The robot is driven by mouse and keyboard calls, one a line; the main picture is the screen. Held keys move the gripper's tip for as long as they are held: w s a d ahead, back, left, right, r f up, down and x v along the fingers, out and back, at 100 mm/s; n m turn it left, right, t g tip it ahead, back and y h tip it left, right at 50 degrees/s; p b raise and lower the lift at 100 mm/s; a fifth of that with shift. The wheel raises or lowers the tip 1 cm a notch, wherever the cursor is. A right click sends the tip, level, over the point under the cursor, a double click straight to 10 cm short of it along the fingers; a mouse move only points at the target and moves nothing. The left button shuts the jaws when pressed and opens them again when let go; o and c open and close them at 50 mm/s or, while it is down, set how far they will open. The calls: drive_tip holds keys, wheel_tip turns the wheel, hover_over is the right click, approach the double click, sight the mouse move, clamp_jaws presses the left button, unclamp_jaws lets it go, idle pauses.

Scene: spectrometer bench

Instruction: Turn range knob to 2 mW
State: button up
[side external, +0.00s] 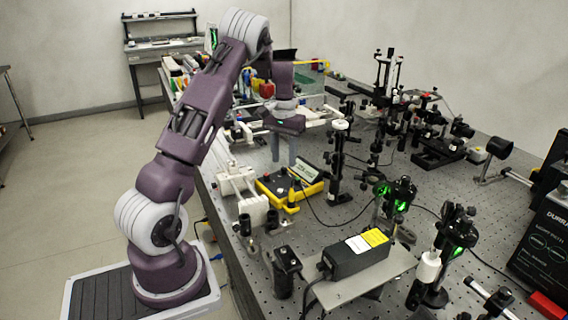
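A yellow power meter (302,190) with a dark top panel sits on the optical bench near the middle of the view. Its raised display (306,172) is tilted up at its right rear. Small knobs or connectors show on the panel, but I cannot tell which is the range knob or read its setting.
Black post mounts (338,160) stand close to the meter's right. A white rail assembly (240,190) lies to its left. A black box with a yellow label (355,255) is in front, with a cable looping nearby. More optics crowd the right and back.

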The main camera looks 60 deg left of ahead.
sight(284, 171)
drive_tip(key=shift+f, duration=1.45)
clamp_jaws()
drive_tip(key=shift+n, duration=1.9)
unclamp_jaws()
